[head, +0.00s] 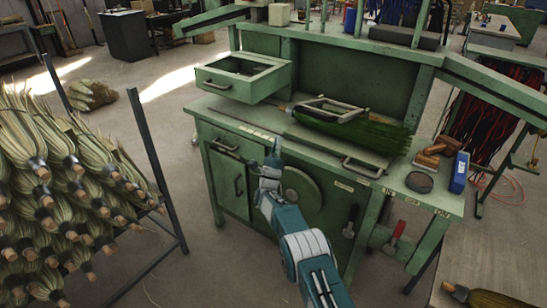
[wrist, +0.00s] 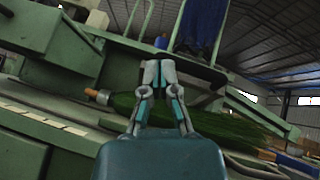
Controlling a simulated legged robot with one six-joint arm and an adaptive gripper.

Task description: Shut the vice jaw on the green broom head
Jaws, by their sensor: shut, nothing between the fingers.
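The green broom head (head: 365,132) lies on the green workbench, its bristles to the right and its pale stub end to the left. It also shows in the wrist view (wrist: 235,127), behind my fingers. A dark metal frame with a pale bar (head: 333,106) lies across it. A green plate with a grey bar handle (head: 362,168) is along its near side. I cannot tell which of these is the vice jaw, and a gap there is too small to judge. My gripper (head: 275,148) is shut and empty at the bench's front edge, left of the broom head and apart from it.
An open drawer (head: 243,77) juts out above the bench's left side. Another bar handle (head: 227,147) is on the front left. Wooden rolls (head: 433,152) and a blue box (head: 459,172) sit at the right. A rack of brooms (head: 70,190) stands at the left, with clear floor between.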

